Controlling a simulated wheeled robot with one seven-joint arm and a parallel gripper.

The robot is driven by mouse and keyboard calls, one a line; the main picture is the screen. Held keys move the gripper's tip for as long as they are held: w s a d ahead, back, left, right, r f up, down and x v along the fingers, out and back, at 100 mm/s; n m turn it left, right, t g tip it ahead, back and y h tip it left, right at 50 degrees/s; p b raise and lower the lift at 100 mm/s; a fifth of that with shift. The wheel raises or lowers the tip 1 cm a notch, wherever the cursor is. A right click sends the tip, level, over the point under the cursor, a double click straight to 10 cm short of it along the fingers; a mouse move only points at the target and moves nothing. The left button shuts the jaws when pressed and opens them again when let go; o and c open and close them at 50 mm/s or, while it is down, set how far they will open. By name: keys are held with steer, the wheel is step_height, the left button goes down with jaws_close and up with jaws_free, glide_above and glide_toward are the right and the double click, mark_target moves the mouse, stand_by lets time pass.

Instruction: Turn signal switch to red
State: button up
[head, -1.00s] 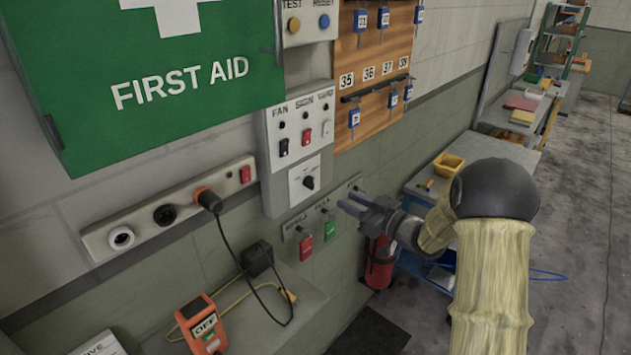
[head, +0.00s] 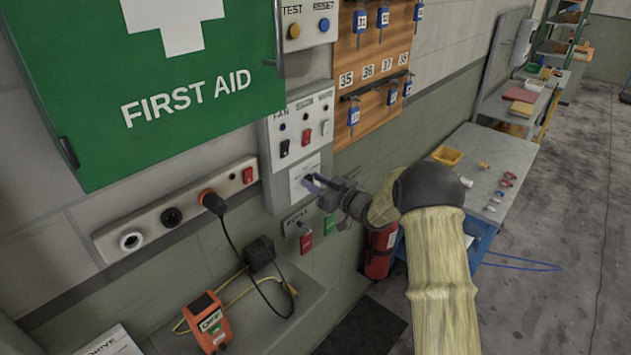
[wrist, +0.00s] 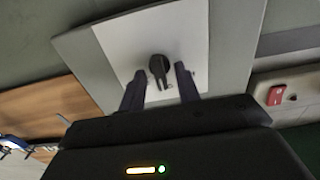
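A grey control panel (head: 290,110) on the wall has three rockers, and below them a white plate (head: 302,172) with a black rotary knob. In the head view my fingers largely cover the knob, and the plate's print is unreadable. In the wrist view the knob (wrist: 157,68) stands on the white plate, its pointer toward the bottom of the picture. My gripper (head: 318,186) is open in front of the knob. In the wrist view its fingers (wrist: 160,84) lie either side of the knob's line, with gaps. I see no contact.
A key board (head: 370,85) is to the right, a first aid cabinet (head: 150,80) and socket strip (head: 185,207) to the left. A fire extinguisher (head: 380,252) and workbench (head: 490,150) stand lower right.

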steer(key=shift+c, duration=0.2)
steer(key=c, duration=0.6)
steer(key=shift+c, duration=0.2)
steer(key=shift+f+n+b, duration=0.15)
steer(key=shift+n+b, duration=0.15)
steer(key=shift+b, duration=0.4)
steer(key=n+b, duration=0.4)
steer(key=b, duration=0.3)
steer(key=n+b, duration=0.5)
steer(key=b, duration=0.3)
steer(key=shift+s+a, duration=0.15)
steer(key=shift+s, duration=0.05)
steer(key=shift+n, duration=0.3)
